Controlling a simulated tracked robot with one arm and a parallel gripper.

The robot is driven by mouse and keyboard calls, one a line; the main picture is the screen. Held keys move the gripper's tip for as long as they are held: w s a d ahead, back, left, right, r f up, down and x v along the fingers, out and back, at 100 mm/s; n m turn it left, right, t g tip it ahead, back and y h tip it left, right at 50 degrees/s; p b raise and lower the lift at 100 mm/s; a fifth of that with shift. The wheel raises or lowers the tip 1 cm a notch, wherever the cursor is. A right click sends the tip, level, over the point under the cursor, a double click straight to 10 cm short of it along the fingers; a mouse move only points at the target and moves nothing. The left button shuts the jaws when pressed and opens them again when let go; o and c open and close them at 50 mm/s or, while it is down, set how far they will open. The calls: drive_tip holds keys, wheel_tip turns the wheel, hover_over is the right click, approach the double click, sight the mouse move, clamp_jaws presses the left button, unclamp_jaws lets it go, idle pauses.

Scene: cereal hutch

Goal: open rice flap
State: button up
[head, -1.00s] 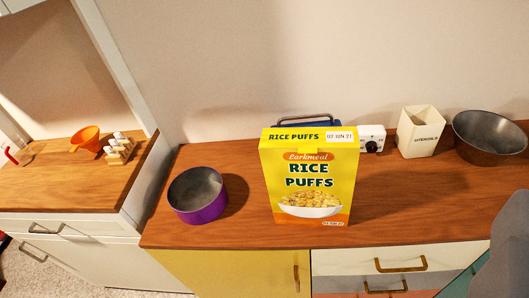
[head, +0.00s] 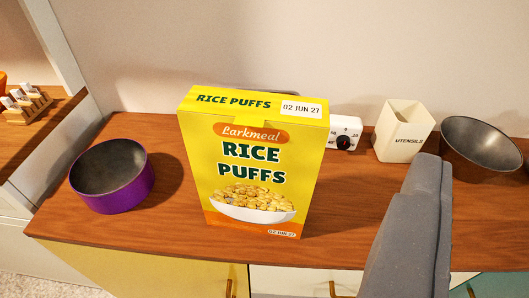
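The yellow Larkmeal Rice Puffs box (head: 225,170) stands upright on the wooden counter, a little left of the middle in the head view. Its top flap (head: 215,100), printed RICE PUFFS and with a white date label, lies closed. A narrow tab from it folds over the upper front edge. My gripper (head: 428,165) shows as a grey form at the lower right, to the right of the box and apart from it. I see it from behind and side, so I cannot tell whether its fingers are apart. Nothing shows held in it.
A purple pot (head: 125,196) stands left of the box. Behind and right are a white dial timer (head: 331,128), a cream utensils holder (head: 403,132) and a dark metal bowl (head: 480,143). The counter (head: 335,215) is clear just right of the box.

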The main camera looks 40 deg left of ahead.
drive_tip(key=w+a+f+n+y, duration=0.1)
drive_tip(key=a+f+n+y, duration=0.15)
drive_tip(key=a+f, duration=0.35)
drive_tip(key=n+y+p, duration=0.1)
drive_tip(key=y+p, duration=0.1)
drive_tip(key=y, duration=0.3)
approach(248, 126)
drive_tip(key=shift+g, duration=0.3)
drive_tip(key=b+x, duration=0.1)
drive_tip(key=x, duration=0.3)
drive_tip(key=b+x, duration=0.1)
drive_tip(key=x, duration=0.3)
drive_tip(key=shift+w+r, duration=0.15)
drive_tip(key=shift+r, duration=0.1)
